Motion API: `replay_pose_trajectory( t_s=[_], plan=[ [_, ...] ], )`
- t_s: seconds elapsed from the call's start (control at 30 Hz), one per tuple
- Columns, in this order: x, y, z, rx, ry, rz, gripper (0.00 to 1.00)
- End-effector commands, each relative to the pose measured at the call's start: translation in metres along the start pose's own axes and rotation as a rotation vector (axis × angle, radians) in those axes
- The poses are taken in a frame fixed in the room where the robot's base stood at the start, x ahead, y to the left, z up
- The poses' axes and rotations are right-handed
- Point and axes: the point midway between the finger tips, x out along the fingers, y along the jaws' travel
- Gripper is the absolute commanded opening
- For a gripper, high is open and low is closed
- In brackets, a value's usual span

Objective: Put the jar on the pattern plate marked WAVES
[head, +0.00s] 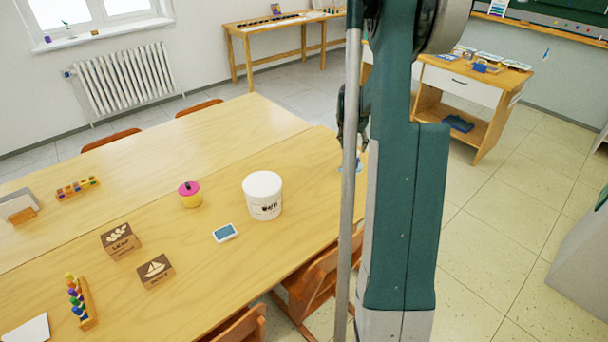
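No mark reading WAVES can be read in this view. A white lidded tub (263,197) with dark lettering stands upright on the wooden table. A small yellow pot with a pink lid (189,194) stands to its left; I cannot tell which of the two is the jar. A small white-edged blue pad (225,232) lies in front of the tub. A bluish thing at the table's right edge (359,166) is mostly hidden by my arm. My gripper (349,130) seems to be the dark part behind my arm, above the table's right end; its fingers are unclear.
Two wooden blocks, one with a leaf picture (120,240) and one with a boat (156,271), sit on the table (190,310). A colored bead stand (81,300) and a paint-pot rack (77,188) are at left. Chairs (312,285) line the near edge.

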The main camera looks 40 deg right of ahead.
Motion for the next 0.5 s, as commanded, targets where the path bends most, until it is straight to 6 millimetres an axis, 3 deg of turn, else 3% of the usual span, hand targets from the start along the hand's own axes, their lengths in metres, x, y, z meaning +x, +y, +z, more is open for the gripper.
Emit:
replay_pose_trajectory(
  t_s=[0.27, 0.5],
  plan=[
    [-0.013, -0.007, 0.007, -0.018, 0.002, -0.009, 0.48],
    [-0.058, -0.032, 0.033, -0.085, 0.009, -0.041, 0.48]
  ],
)
